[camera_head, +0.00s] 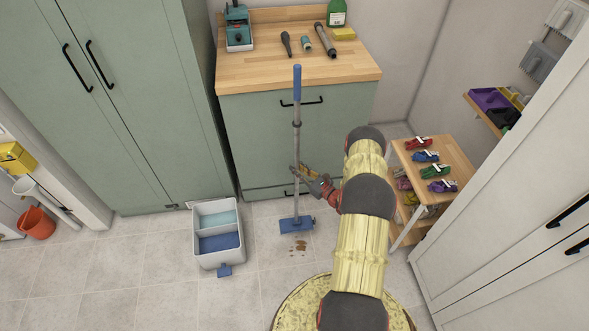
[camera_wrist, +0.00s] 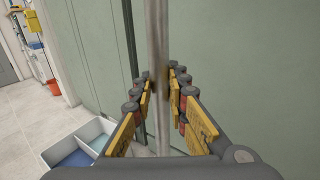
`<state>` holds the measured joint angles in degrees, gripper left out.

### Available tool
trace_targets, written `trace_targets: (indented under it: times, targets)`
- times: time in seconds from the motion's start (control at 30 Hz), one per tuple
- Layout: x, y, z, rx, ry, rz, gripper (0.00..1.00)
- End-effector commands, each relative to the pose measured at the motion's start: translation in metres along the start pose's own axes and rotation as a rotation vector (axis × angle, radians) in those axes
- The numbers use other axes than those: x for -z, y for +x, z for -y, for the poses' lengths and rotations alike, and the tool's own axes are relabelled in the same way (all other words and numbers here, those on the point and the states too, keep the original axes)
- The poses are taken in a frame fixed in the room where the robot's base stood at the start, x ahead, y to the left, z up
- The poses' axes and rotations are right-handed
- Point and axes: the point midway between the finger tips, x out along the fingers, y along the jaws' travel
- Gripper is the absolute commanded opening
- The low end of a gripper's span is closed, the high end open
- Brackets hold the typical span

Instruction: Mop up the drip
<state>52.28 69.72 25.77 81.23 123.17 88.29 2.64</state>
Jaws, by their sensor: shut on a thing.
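A mop with a blue grip, a grey pole (camera_head: 297,145) and a flat blue head (camera_head: 297,223) stands upright on the tiled floor in front of the green cabinet. A brown drip (camera_head: 299,246) lies on the floor just in front of the mop head, apart from it. My gripper (camera_head: 301,171) is shut on the lower half of the pole. In the wrist view the pole (camera_wrist: 158,60) runs between the yellow-padded fingers of my gripper (camera_wrist: 160,88). The mop head is out of sight there.
A two-part bucket (camera_head: 219,232) with blue contents and a pedal stands left of the mop. A small wooden shelf cart (camera_head: 435,165) with coloured bundles stands right of my arm. Tools lie on the wooden counter (camera_head: 265,70). Floor left of the bucket is clear.

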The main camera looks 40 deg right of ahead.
Motion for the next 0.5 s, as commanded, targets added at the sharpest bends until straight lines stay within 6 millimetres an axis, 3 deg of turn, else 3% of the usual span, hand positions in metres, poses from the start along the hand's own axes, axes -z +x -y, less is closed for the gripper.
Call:
trace_targets:
  times: [0.5]
  targets:
    - [0.054, 0.000, -0.001, 0.000, 0.000, 0.001, 0.00]
